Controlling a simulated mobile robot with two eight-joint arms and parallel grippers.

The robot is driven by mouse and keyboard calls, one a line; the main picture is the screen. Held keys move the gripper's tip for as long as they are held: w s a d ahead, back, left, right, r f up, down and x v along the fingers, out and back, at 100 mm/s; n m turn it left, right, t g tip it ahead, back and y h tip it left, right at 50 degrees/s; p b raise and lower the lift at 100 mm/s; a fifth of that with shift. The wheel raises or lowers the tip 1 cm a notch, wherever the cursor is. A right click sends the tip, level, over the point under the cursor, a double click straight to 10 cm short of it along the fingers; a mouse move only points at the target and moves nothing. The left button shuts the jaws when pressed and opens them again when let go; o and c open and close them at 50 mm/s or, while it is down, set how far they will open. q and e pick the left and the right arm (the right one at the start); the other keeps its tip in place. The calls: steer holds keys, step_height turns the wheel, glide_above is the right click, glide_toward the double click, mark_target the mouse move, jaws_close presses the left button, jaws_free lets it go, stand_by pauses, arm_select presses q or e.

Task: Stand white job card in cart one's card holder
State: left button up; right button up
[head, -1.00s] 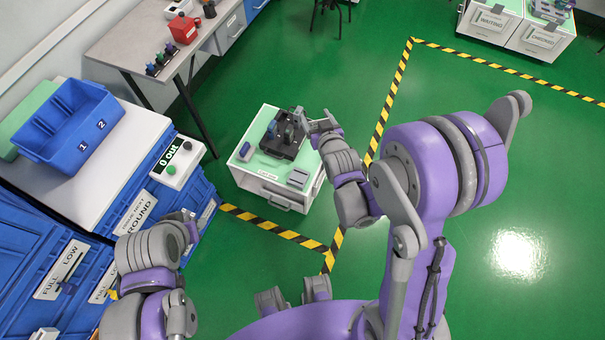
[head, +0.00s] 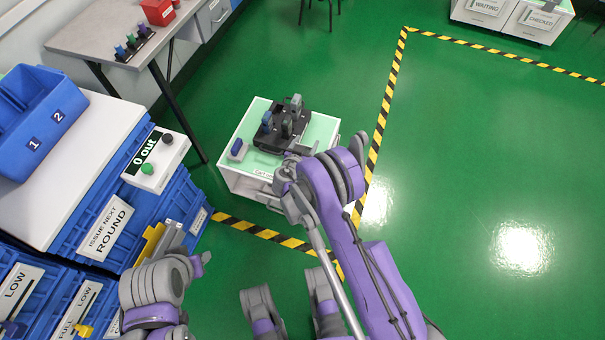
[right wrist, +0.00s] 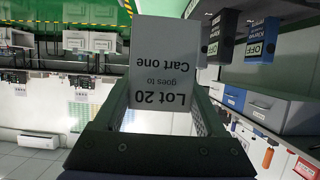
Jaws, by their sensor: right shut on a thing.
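The white job card (right wrist: 163,65) shows large in the right wrist view, printed "Lot 20 goes to Cart one" and upside down there. My right gripper (right wrist: 160,120) is shut on its lower part in that view. In the head view the right gripper (head: 298,152) is over the near right part of the green-topped cart (head: 238,138). I cannot make out the card there. The cart's front label is partly covered, and my right arm hides the near right corner. No card holder can be made out now. My left gripper (head: 187,248) has its fingers apart, beside the blue bins.
A black rack (head: 270,140) with several testers stands on the cart top, with a blue-grey tester (head: 237,150) at its left. A white counter box (head: 156,160) reads "0 out" on the left bench. Striped tape (head: 262,233) marks the open green floor.

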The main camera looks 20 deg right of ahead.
step_height(320, 180, down, 10)
steer(key=shift+w+f+b, duration=0.1)
steer(key=shift+b, duration=0.95)
steer(key=shift+f, duration=0.1)
steer(key=o, duration=1.2)
steer(key=shift+o, duration=0.2)
